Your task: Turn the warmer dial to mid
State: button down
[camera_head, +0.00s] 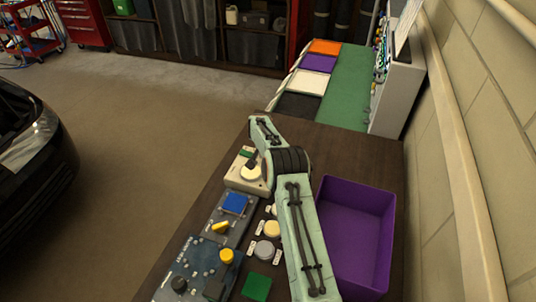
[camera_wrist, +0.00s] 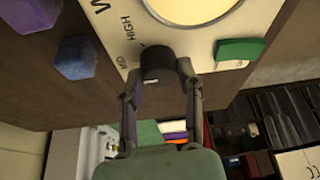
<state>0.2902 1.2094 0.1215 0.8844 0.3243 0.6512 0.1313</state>
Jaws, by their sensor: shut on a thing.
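The warmer (camera_head: 235,184) is a cream box with a round pale plate at the far end of the row of devices; its face (camera_wrist: 107,42) fills the top of the wrist view. Its dark round dial (camera_wrist: 157,60) sits below the plate, beside the printed words HIGH and MID. My gripper (camera_wrist: 160,72) is shut on the dial, one finger on each side. A pale mark shows on the dial's side, but I cannot tell the exact setting.
A green switch (camera_wrist: 240,49) is close right of the dial. A purple bin (camera_head: 357,190) stands right of my arm. A blue control panel (camera_head: 203,262) and several buttons are nearer.

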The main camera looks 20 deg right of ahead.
dwell(0.4)
jog(key=c, duration=0.7)
grip_release()
jog(key=v, duration=1.2)
